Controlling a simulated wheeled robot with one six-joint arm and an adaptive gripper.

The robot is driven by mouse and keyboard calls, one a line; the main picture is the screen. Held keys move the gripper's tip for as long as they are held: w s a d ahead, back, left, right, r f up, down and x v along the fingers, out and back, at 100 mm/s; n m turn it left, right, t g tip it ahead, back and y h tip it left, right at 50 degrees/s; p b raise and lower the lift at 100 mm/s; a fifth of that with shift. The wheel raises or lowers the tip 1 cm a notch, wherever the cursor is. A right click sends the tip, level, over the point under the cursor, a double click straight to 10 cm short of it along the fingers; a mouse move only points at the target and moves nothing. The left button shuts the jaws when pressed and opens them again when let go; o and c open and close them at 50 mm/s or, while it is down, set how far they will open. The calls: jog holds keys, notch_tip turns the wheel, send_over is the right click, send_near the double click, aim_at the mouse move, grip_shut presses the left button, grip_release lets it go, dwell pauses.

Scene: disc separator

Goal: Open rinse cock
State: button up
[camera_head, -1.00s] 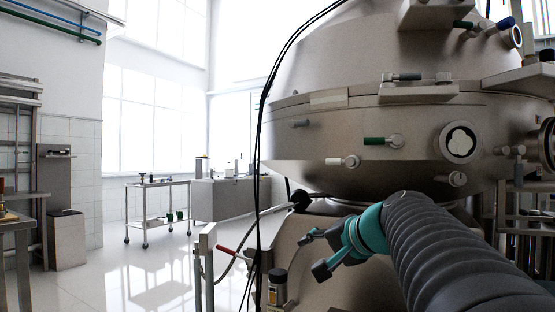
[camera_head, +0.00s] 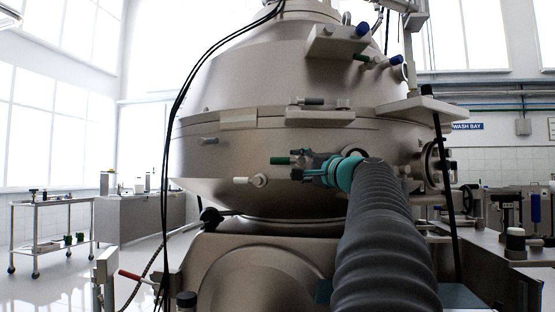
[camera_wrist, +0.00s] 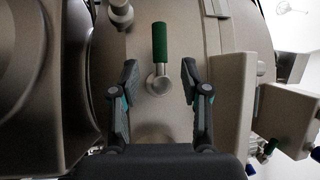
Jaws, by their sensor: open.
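A cock with a green lever (camera_head: 280,160) sits on the side of the large steel separator bowl (camera_head: 215,160). No label shows, so I cannot tell its name. In the wrist view, its green lever (camera_wrist: 160,42) points up from a round metal pivot (camera_wrist: 158,82). My gripper (camera_wrist: 159,78) is open, with one finger on each side of the pivot and a visible gap on both sides. In the head view, my gripper (camera_head: 298,165) is beside this cock and hides its pivot.
Black cables (camera_head: 172,120) hang at the left. In the wrist view, a box-like block (camera_wrist: 228,110) stands close right of my gripper.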

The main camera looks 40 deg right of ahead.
aim_at(283, 161)
jog(key=w, duration=0.2)
jog(key=w+r+p, duration=0.1)
jog(key=w, duration=0.2)
jog(key=w+p, duration=0.1)
jog(key=w, duration=0.2)
jog(key=shift+w+d+r, duration=0.15)
jog(key=shift+d, duration=0.1)
jog(key=shift+c, duration=0.2)
grip_shut()
